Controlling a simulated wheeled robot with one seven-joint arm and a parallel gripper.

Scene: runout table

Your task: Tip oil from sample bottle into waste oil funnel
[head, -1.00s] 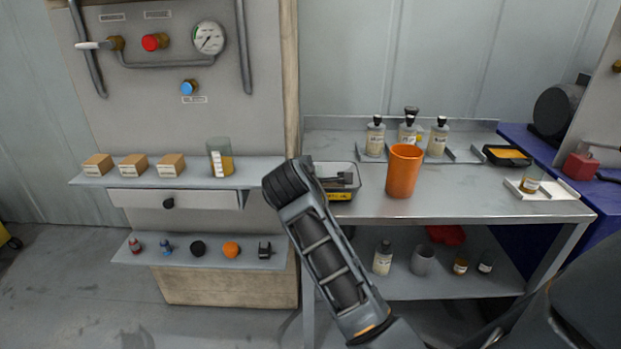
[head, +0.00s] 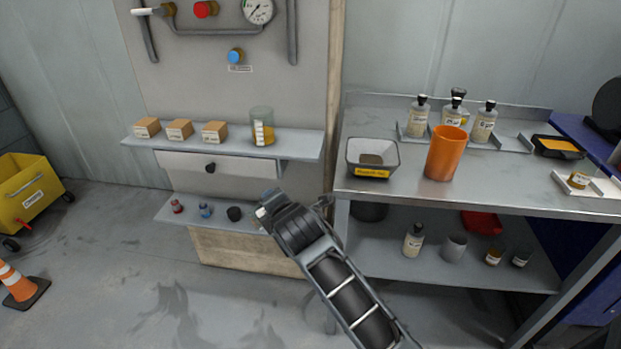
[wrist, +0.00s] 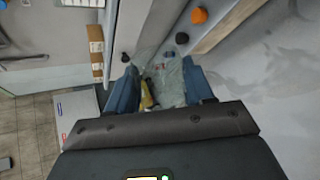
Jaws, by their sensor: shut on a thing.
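My gripper (wrist: 160,72) is shut on a clear sample bottle (wrist: 170,84) with some yellow oil in it, seen between the two blue fingers in the wrist view. The bottle seems tilted, but its exact angle is unclear. In the head view my gripper (head: 267,203) is low, in front of the left stand's lower shelf, and mostly hidden by my wrist. A grey square open container with a yellow label (head: 372,173), which looks like the waste oil funnel, sits at the left front of the steel bench. My gripper is left of it and lower, well apart.
An orange cup (head: 445,153) stands right beside the funnel. Several labelled bottles stand behind it. A glass jar with yellow oil (head: 262,127) and several small boxes sit on the left upper shelf (head: 300,145). A yellow bin (head: 27,190) and traffic cone (head: 20,284) stand far left.

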